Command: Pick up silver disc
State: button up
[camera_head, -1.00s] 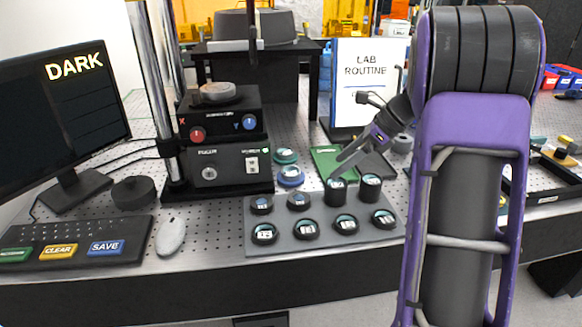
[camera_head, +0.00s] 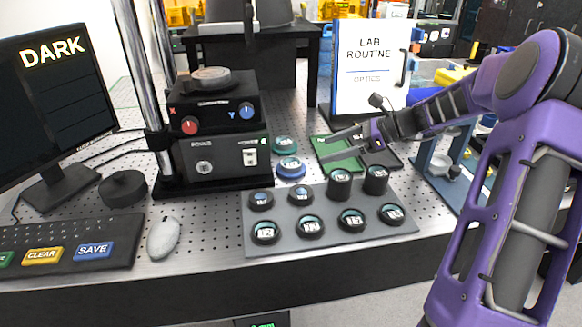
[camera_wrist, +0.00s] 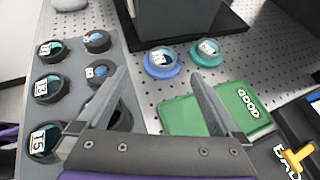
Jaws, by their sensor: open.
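My gripper (camera_head: 324,150) is open and empty, its fingers pointing left above the green GOOD tray (camera_head: 350,164). In the wrist view, my gripper (camera_wrist: 160,73) has nothing between its fingers. A silver-grey disc (camera_head: 210,73) lies on the stage atop the black instrument with red and blue knobs, to the left of my gripper. Beyond the fingertips, a blue-ringed disc (camera_wrist: 160,62) and a teal-ringed disc (camera_wrist: 207,53) with pale, glassy centres stand side by side; the blue one (camera_head: 291,168) and teal one (camera_head: 285,145) also show in the head view.
A grey holder (camera_head: 330,236) carries several numbered round pieces, two of them on tall black cylinders. A lab routine sign (camera_head: 368,68) stands behind the trays. A monitor (camera_head: 52,100) reads DARK. A mouse (camera_head: 163,238) and keyboard (camera_head: 70,245) lie left.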

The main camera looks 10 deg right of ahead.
aim_at(292, 162)
jog(key=x, duration=0.5)
jog(key=shift+f+b, duration=0.1)
jog(key=shift+b, duration=0.2)
jog(key=shift+w+d+f+b+x, duration=0.1)
jog(key=shift+b+x, duration=0.1)
jog(key=shift+x, duration=0.7)
jog(key=shift+w+d+f+b+x, duration=0.1)
jog(key=shift+b+x, duration=0.1)
jog(key=shift+x, duration=0.7)
jog(key=shift+w+d+f+b+x, duration=0.1)
jog(key=shift+b+x, duration=0.1)
jog(key=shift+x, duration=0.75)
jog(key=shift+c, duration=0.3)
jog(key=shift+r, duration=0.1)
jog(key=c, duration=1.4)
